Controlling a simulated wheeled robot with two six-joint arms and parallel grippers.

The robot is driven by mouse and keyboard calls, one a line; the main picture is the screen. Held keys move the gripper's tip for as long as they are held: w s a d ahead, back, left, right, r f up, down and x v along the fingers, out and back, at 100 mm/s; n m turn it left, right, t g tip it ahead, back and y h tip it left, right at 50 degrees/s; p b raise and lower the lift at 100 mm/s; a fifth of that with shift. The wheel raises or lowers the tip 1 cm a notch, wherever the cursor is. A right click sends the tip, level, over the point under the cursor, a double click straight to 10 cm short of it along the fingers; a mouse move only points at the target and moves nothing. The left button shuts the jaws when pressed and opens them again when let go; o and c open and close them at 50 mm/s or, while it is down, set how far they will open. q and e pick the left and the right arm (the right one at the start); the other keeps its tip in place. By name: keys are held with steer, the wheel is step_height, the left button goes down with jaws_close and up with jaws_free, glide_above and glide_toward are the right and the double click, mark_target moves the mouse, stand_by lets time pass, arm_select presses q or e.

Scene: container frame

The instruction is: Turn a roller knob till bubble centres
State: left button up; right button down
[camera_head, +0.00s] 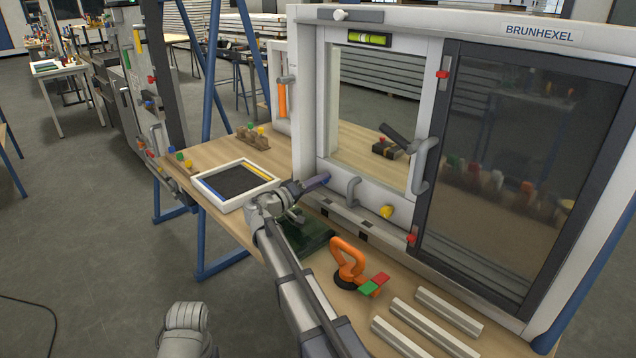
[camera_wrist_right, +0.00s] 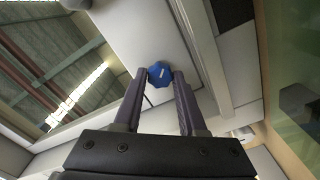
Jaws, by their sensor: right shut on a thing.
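The white sliding sash (camera_head: 434,92) stands in the frame, with a green bubble level (camera_head: 369,39) at its top. The bubble's position in the vial is too small to tell. A blue roller knob (camera_wrist_right: 161,74) sits at the sash's lower left corner. My right gripper (camera_head: 322,181) reaches it from the left, and in the right wrist view its two fingertips (camera_wrist_right: 160,76) are shut on the knob from both sides. In the head view the fingers mostly hide the knob. A yellow knob (camera_head: 386,212) sits on the bottom rail, to the right.
Grey handles (camera_head: 424,165) stick out of the sash. On the bench are a white-rimmed tray (camera_head: 212,198), an orange suction lifter (camera_head: 348,262) and pale metal bars (camera_head: 436,318). A dark mesh panel (camera_head: 530,150) fills the frame's right side.

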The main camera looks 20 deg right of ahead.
steer(key=n, duration=0.5)
steer(key=shift+n, duration=0.3)
steer(key=n, duration=0.5)
steer(key=shift+n, duration=0.7)
steer(key=shift+c, duration=2.3)
jaws_free()
steer(key=shift+v, duration=3.95)
steer(key=shift+f, duration=0.1)
